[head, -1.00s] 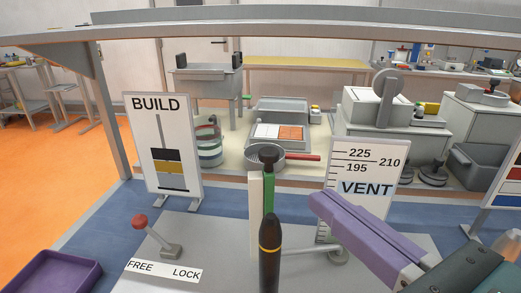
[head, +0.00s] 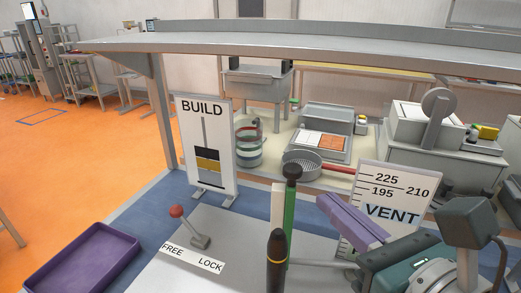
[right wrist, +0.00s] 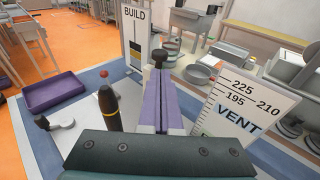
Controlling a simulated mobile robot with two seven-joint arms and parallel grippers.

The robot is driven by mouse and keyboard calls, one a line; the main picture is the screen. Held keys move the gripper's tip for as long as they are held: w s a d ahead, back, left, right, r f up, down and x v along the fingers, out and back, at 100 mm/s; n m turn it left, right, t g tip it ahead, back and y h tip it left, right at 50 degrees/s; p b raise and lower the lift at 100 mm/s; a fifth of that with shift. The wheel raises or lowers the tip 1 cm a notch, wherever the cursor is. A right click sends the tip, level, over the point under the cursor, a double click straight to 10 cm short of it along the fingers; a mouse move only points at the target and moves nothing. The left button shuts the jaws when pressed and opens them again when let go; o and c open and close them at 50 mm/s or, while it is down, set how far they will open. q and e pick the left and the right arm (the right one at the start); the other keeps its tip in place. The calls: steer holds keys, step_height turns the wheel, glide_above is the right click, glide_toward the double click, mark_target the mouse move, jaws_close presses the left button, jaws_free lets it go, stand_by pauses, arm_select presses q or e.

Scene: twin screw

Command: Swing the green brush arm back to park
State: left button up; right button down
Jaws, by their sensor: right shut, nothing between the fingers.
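The green brush arm (head: 289,212) stands upright as a narrow green post with a dark round knob (head: 293,171) on top, beside a cream upright strip. The knob also shows in the right wrist view (right wrist: 159,57), just beyond my fingertips; the green part is hidden there. A black pointed piece with a yellow band (head: 277,262) stands in front of it. My right gripper (head: 326,203) has purple fingers, shut and empty, just right of the green arm; I cannot tell if they touch it. My left gripper is not in view.
A red-knobbed lever (head: 178,213) stands behind the FREE/LOCK label (head: 192,258). The BUILD board (head: 204,145) is behind left and the VENT board (head: 393,205) behind right. A purple tray (head: 82,255) lies at left. A grey shelf (head: 300,43) spans overhead.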

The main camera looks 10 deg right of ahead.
mark_target(298, 174)
steer(key=x, duration=0.7)
steer(key=shift+w, duration=0.2)
steer(key=w+h, duration=0.1)
steer(key=w+m+h+b, duration=0.1)
steer(key=w, duration=0.1)
steer(key=shift+d+m, duration=0.3)
steer(key=shift+d, duration=0.1)
